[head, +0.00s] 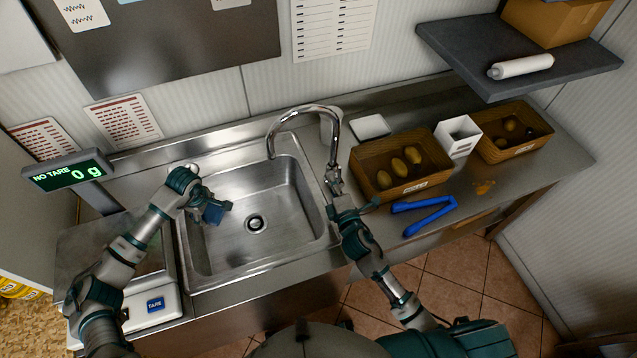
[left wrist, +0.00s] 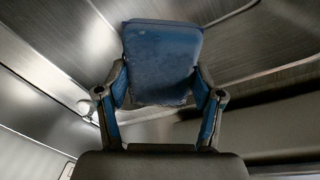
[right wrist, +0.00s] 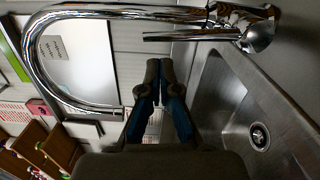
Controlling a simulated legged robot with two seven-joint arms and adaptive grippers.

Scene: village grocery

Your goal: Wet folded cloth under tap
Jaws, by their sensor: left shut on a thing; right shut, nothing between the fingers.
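The folded blue cloth (head: 213,214) hangs from my left gripper (head: 205,206) over the left side of the steel sink (head: 292,205). In the left wrist view the cloth (left wrist: 162,62) is pinched between both fingers and stands out flat past the fingertips. The chrome tap (head: 303,109) arches over the sink's back right, with its spout end left of its base. No water stream shows. My right gripper (head: 336,182) is shut and empty beside the tap base. In the right wrist view its fingertips (right wrist: 159,68) are close to the lever (right wrist: 190,37); contact cannot be told.
A scale (head: 155,302) with a raised display (head: 68,171) stands left of the sink. Right of the tap are two baskets, the nearer one (head: 378,193) holding brownish round produce, a white container (head: 457,136) and blue tongs (head: 424,215). A dark shelf (head: 455,45) juts out above.

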